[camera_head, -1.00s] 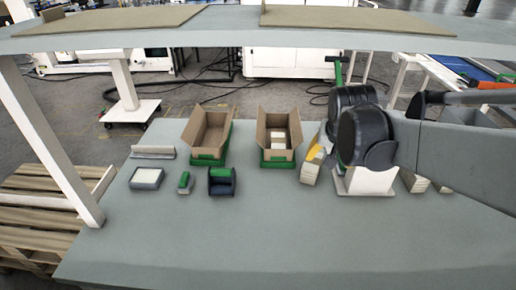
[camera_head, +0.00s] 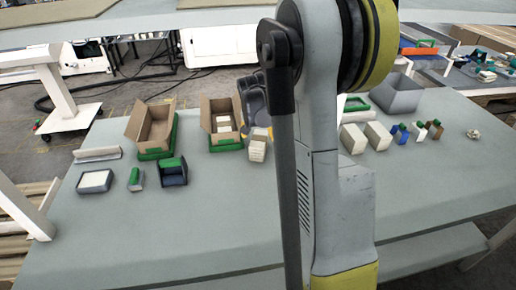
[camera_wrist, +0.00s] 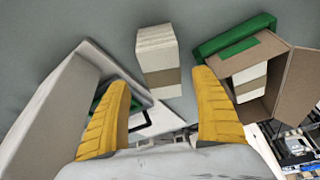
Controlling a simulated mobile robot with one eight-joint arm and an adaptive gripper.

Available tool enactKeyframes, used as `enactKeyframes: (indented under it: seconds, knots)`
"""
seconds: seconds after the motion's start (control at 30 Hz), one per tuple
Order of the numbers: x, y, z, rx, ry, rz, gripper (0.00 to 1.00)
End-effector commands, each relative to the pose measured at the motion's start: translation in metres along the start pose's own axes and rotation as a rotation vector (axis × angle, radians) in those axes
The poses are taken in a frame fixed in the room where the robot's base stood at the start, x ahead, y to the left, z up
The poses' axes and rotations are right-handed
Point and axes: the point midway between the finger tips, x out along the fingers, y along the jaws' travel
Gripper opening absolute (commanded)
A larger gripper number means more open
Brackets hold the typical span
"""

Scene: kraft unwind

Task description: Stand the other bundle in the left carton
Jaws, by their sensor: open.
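The left carton (camera_head: 155,132) is open brown cardboard in a green holder; no bundle shows in it. The right carton (camera_head: 221,125) holds a white bundle (camera_head: 222,123). A pale paper bundle (camera_head: 258,148) stands on the table just right of the right carton. In the wrist view this bundle, with a tan band (camera_wrist: 158,60), lies beyond and between the fingertips. My gripper (camera_wrist: 161,80) is open, its two yellow fingers apart with nothing between them. In the head view my arm hides most of the gripper. A carton with a white bundle inside (camera_wrist: 275,80) shows at the wrist view's right.
Two more pale bundles (camera_head: 353,138) (camera_head: 379,136) stand right of my arm, with a grey bin (camera_head: 398,94) behind. A white-topped tray (camera_head: 95,181), a small green-topped block (camera_head: 135,179) and a dark holder (camera_head: 173,172) sit left. The front table is clear.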

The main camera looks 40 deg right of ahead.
Motion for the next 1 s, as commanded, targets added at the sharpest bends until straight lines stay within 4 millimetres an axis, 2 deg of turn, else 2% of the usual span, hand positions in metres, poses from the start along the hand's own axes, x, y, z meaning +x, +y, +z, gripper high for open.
enactKeyframes:
  seconds: [0.33, 1.0]
  knots:
    - [0.049, -0.004, 0.003, -0.001, 0.000, 0.000, 0.76]
    - [0.053, -0.004, 0.004, -0.001, 0.000, 0.000, 0.76]
